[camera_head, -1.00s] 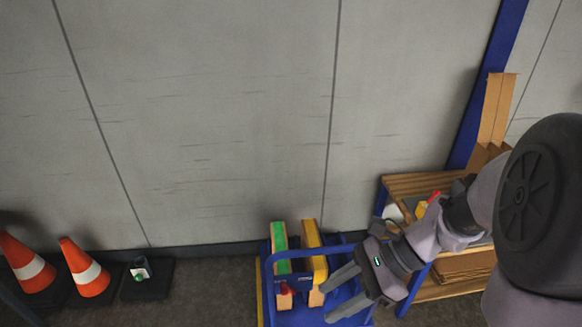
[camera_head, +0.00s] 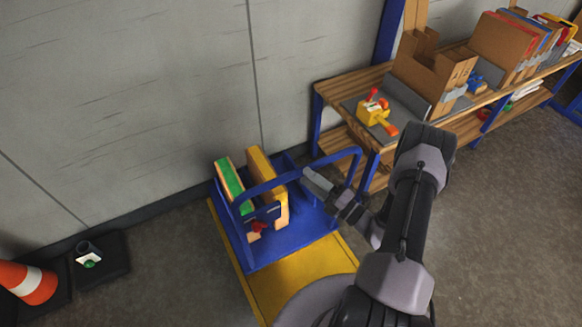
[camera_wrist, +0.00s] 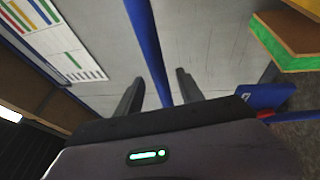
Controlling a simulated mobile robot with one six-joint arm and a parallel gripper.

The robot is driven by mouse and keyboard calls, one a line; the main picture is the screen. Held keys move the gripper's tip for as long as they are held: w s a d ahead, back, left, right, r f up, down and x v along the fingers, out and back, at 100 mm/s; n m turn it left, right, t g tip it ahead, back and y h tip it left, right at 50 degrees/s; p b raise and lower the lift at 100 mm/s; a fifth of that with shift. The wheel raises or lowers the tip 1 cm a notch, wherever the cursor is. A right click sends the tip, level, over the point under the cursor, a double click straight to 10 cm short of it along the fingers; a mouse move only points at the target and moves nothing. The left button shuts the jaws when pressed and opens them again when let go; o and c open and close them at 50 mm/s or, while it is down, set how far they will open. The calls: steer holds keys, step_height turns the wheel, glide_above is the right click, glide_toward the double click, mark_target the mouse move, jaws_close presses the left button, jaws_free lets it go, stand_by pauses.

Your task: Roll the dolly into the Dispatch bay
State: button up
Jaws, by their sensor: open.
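The blue dolly (camera_head: 280,238) stands by the wall in the head view, carrying a green-faced board (camera_head: 228,178) and a yellow-faced board (camera_head: 266,174) upright. Its blue tubular handle (camera_head: 351,158) rises above the deck. My gripper (camera_head: 308,180) is at the handle. In the wrist view the open fingers (camera_wrist: 158,92) stand on either side of a blue bar (camera_wrist: 145,35), which appears to be the handle; contact cannot be told. The green-edged board also shows there (camera_wrist: 285,45). A yellow floor area (camera_head: 308,275) lies under and in front of the dolly; no Dispatch label is readable.
A wooden shelf (camera_head: 352,82) with blue posts stands right of the dolly, holding a yellow and red item (camera_head: 376,112) and cardboard holders (camera_head: 425,75). An orange cone (camera_head: 28,283) and a black base with a cup (camera_head: 100,262) are at left. Grey floor at right is clear.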

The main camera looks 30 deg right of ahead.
steer(key=b+x, duration=0.1)
steer(key=x, duration=0.6)
jaws_close()
stand_by(1.2)
